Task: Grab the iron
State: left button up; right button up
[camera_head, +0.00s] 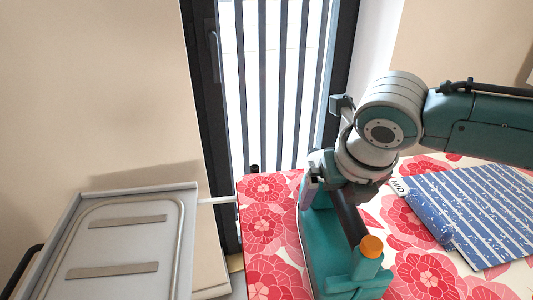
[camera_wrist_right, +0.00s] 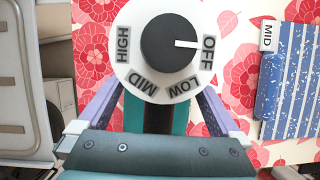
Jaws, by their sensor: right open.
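The iron (camera_head: 315,245) is teal with a dark handle (camera_head: 349,216) and an orange cap (camera_head: 371,246). It stands on the flowered cloth in the lower middle of the head view, partly hidden by my right arm. In the right wrist view, a round white dial (camera_wrist_right: 193,80) with a black knob and the marks OFF, LOW, MID and HIGH covers much of the iron. My right gripper (camera_wrist_right: 158,95) is open, its two fingers on either side of the dark and teal part below the dial. Contact cannot be told. My left gripper is out of view.
A red and white flowered cloth (camera_head: 265,210) covers the board. A blue striped cloth (camera_head: 490,205) with a rolled edge and a MID tag (camera_head: 398,188) lies at right. A grey metal panel (camera_head: 120,240) stands at left. A barred window (camera_head: 280,80) is behind.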

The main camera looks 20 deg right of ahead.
jog(key=shift+c, duration=0.3)
grip_shut()
dwell(0.6)
jog(key=shift+w+r, duration=0.1)
